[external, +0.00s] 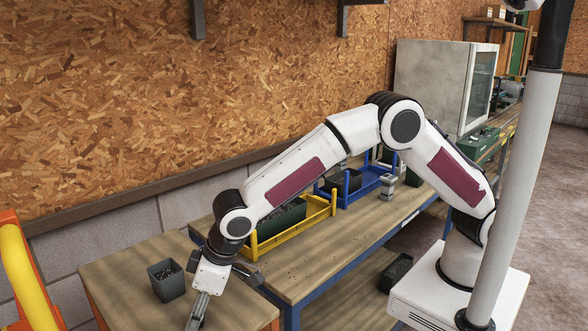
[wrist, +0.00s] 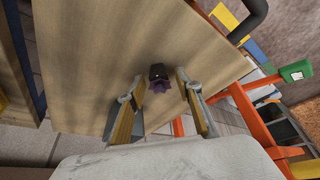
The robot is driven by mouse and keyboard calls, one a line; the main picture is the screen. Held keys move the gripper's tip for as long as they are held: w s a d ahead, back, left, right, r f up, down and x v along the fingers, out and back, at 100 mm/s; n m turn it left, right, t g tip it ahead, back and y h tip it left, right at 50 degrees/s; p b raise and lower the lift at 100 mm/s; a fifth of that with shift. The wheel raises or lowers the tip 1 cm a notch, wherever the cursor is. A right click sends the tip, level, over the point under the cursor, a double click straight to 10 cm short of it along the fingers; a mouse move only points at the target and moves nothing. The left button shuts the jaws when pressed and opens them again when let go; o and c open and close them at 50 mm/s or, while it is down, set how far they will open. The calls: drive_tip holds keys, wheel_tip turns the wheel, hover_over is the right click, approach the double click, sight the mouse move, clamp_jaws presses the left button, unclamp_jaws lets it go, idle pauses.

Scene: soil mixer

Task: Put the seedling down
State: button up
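The seedling (wrist: 159,86) shows in the wrist view as a small dark plug with purple leaves on the camera side. It is between the two fingers of my gripper (wrist: 159,76), near their tips. The fingers are apart, with a narrow gap visible on each side of the seedling. The wooden tabletop (wrist: 85,55) lies behind it; I cannot tell whether the plug touches the wood. In the external view my gripper (external: 197,311) points down at the bottom edge, over the small wooden table (external: 120,268). The seedling cannot be made out there.
A dark square pot with soil (external: 166,281) stands on the small table, left of my gripper. A yellow rack (external: 292,228) and a blue rack (external: 362,190) stand on the longer bench. An orange and yellow frame (external: 25,275) is at far left.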

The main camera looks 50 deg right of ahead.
drive_tip(key=shift+r, duration=0.15)
drive_tip(key=v, duration=1.2)
drive_tip(key=shift+w, duration=0.1)
idle(0.9)
drive_tip(key=w+d+r+m, duration=0.15)
drive_tip(key=d+r, duration=0.25)
drive_tip(key=d, duration=0.7)
drive_tip(key=w+d+r+m+t+h, duration=0.15)
drive_tip(key=d+r, duration=0.25)
drive_tip(key=d, duration=0.7)
drive_tip(key=w+d+r+m, duration=0.15)
drive_tip(key=d+r, duration=0.25)
drive_tip(key=d, duration=0.7)
drive_tip(key=s+d+f+m+h, duration=0.1)
drive_tip(key=s+d+f+m, duration=0.1)
drive_tip(key=s+d, duration=0.6)
drive_tip(key=s+d+f+m, duration=0.2)
drive_tip(key=s+d, duration=0.6)
drive_tip(key=d, duration=0.6)
drive_tip(key=shift+d+t+h, duration=0.35)
drive_tip(key=shift+t, duration=0.1)
